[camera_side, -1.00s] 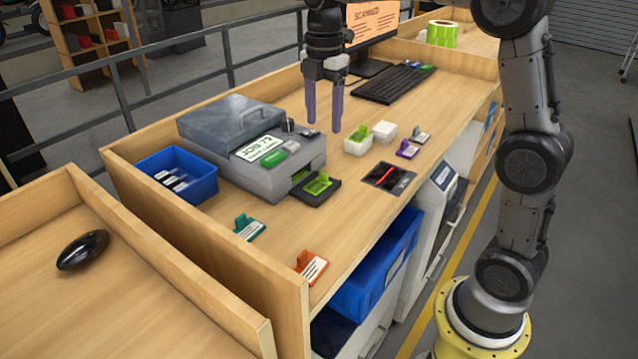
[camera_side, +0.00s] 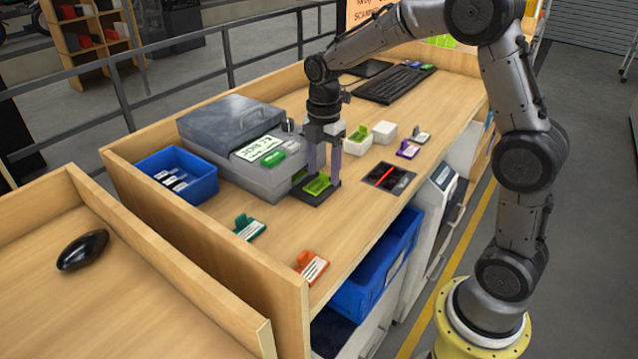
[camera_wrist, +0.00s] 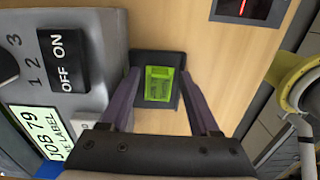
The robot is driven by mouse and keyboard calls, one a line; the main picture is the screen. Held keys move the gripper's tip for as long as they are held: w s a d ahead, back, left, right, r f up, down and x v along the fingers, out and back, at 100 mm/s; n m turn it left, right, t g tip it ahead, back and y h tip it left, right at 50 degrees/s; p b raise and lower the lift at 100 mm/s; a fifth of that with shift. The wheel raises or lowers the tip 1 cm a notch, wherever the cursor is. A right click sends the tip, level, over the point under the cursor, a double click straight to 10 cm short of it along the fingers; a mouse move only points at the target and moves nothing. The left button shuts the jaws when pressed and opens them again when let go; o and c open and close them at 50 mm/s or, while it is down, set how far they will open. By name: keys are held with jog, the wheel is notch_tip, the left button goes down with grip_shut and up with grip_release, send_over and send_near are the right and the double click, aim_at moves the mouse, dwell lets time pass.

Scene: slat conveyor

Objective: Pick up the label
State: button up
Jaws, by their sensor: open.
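The label is a lime-green piece (camera_side: 318,185) on the black output tray (camera_side: 309,199) at the front of the grey printer (camera_side: 262,172). In the wrist view the green label (camera_wrist: 159,84) lies on the dark tray (camera_wrist: 148,103), between my fingers but beyond their tips. My gripper (camera_side: 323,180) points down over the tray with its two purple fingers apart, one on each side of the label. It is open and holds nothing. In the wrist view the fingers (camera_wrist: 161,88) also stand apart.
A scanner plate with a red line (camera_side: 386,177) lies right of the tray. Green-and-white (camera_side: 250,227) and orange (camera_side: 311,266) tags lie in front. A white box with a green piece (camera_side: 358,138) and a blue bin (camera_side: 176,175) stand nearby. The front desk between tags is clear.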

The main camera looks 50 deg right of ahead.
jog(key=shift+f, duration=0.1)
jog(key=c, duration=0.8)
